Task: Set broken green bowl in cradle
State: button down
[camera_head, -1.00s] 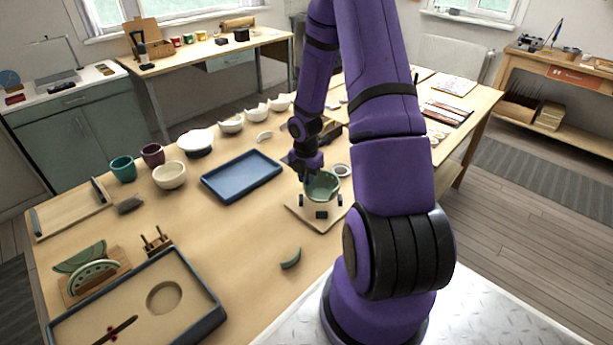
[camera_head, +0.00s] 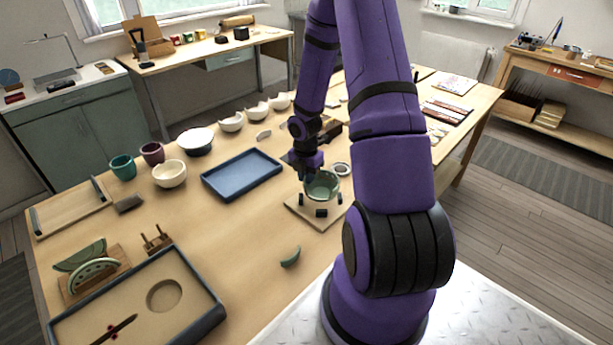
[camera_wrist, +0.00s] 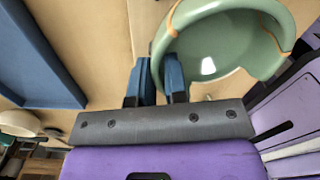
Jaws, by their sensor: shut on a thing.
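The broken green bowl (camera_head: 322,184) stands in or on the cradle (camera_head: 318,214), a pale square base with dark posts, near the table's middle right. My gripper (camera_head: 312,172) is at the bowl's back left rim. In the wrist view the two blue fingers (camera_wrist: 160,75) are at the green bowl's rim (camera_wrist: 232,45), with the rim's near edge between or against them. A loose green shard (camera_head: 290,257) lies on the table in front of the cradle. How the bowl's underside meets the cradle is hidden.
A blue tray (camera_head: 242,175) lies left of the cradle. Several bowls and cups stand behind it. A dark-rimmed tray (camera_head: 205,290) and a rack with green plate pieces (camera_head: 92,272) are at the front left. Table between tray and shard is clear.

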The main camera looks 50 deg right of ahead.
jog(key=shift+f, duration=1.45)
dwell(1.7)
jog(key=c, duration=0.6)
grip_release()
jog(key=shift+r, duration=0.15)
jog(key=shift+r, duration=2.85)
